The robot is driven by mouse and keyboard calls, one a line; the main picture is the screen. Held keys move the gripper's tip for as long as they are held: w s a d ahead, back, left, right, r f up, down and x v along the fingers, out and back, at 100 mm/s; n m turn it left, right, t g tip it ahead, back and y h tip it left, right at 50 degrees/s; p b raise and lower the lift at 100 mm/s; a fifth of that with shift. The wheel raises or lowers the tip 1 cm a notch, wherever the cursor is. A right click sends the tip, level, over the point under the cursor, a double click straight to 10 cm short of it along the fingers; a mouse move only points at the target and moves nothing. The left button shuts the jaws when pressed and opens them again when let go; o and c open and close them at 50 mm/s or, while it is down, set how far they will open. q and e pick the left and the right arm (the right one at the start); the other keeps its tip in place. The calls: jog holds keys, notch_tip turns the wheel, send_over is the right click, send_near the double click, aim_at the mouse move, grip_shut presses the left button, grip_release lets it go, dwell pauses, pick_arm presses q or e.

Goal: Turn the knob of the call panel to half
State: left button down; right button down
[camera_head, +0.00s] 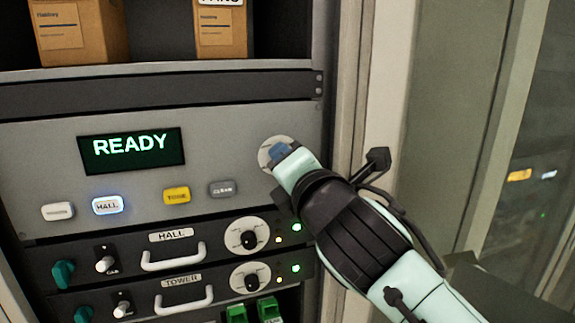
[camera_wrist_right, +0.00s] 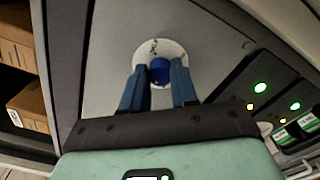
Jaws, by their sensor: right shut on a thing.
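The call panel (camera_head: 50,165) is a grey rack face with a READY display (camera_head: 131,149). Its round white dial (camera_head: 265,158) is at the panel's right end, partly covered by my right gripper (camera_head: 280,151). In the right wrist view the blue knob (camera_wrist_right: 160,68) sits at the middle of the white dial (camera_wrist_right: 151,48). The blue fingers of my right gripper (camera_wrist_right: 158,84) are on either side of the knob, shut on it. I cannot read the knob's setting. My left gripper is not in view.
Under the panel are HALL (camera_head: 150,258) and TOWER (camera_head: 150,300) units with handles, dials and green lights. Cardboard boxes (camera_head: 80,30) stand on the shelf above. A door frame (camera_head: 375,90) rises at the right.

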pick_arm(q)
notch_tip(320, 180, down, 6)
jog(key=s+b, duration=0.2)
jog(key=b, duration=0.3)
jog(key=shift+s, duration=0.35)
pick_arm(e)
jog(key=m, duration=2.4)
jog(key=shift+a+f+m, duration=0.1)
jog(key=shift+f+m, duration=0.1)
jog(key=shift+m, duration=0.2)
jog(key=c, duration=0.9)
grip_release()
jog(key=shift+o, duration=0.2)
jog(key=shift+s, duration=0.1)
pick_arm(q)
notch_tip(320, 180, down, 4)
jog(key=b, duration=0.4)
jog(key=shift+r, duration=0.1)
pick_arm(e)
jog(key=v, duration=1.3)
